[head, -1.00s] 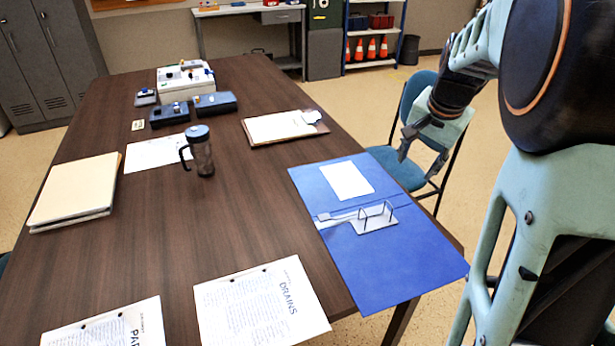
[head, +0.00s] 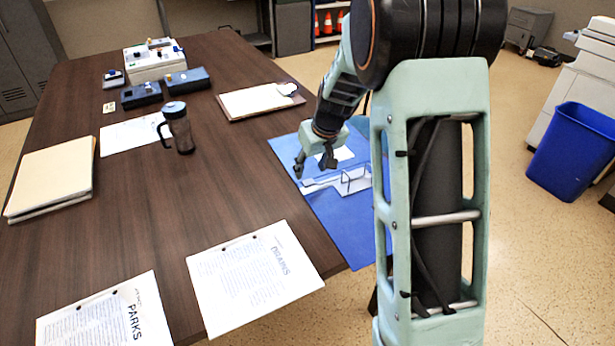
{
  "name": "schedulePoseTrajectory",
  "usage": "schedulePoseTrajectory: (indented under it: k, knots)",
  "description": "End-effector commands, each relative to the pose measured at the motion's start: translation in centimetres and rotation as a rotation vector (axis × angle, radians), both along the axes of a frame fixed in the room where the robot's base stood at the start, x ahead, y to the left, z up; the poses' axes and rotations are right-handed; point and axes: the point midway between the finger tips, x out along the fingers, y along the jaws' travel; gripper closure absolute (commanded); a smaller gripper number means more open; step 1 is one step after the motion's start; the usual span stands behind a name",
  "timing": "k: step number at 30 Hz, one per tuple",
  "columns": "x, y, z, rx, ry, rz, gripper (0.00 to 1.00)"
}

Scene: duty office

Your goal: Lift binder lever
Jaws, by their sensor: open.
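The blue binder (head: 340,225) lies open and flat at the right edge of the dark table. Its metal ring mechanism (head: 355,180) shows, with wire rings standing up on a plate. The lever (head: 318,184) appears as a pale strip running left from the rings; its exact angle is too small to tell. My gripper (head: 314,167) is open and empty, fingers pointing down, over the binder's upper left part, just above and left of the rings. I cannot tell its exact height. My arm hides much of the binder's right side.
Punched sheets marked DRAINS (head: 254,278) and PARKS (head: 105,318) lie at the front. A travel mug (head: 180,130) stands mid-table. A clipboard (head: 258,100) lies behind the binder, and a cream folder stack (head: 50,177) at left. A blue bin (head: 578,150) stands on the floor at right.

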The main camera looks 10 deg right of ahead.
Motion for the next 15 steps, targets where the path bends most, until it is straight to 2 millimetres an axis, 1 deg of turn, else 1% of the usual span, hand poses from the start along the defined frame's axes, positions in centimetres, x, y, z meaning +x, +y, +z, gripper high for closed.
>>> schedulePoseTrajectory:
  k: [1,6,10,15]
  knots:
    - [0.3,0.1,-1.1,0.000,0.002,0.000,0.58]
    - [1.3,0.4,-3.4,0.000,0.001,0.001,0.58]
    - [1.7,0.5,-4.3,0.000,0.000,0.000,0.58]
    - [1.9,0.5,-4.6,0.000,-0.002,0.000,0.58]
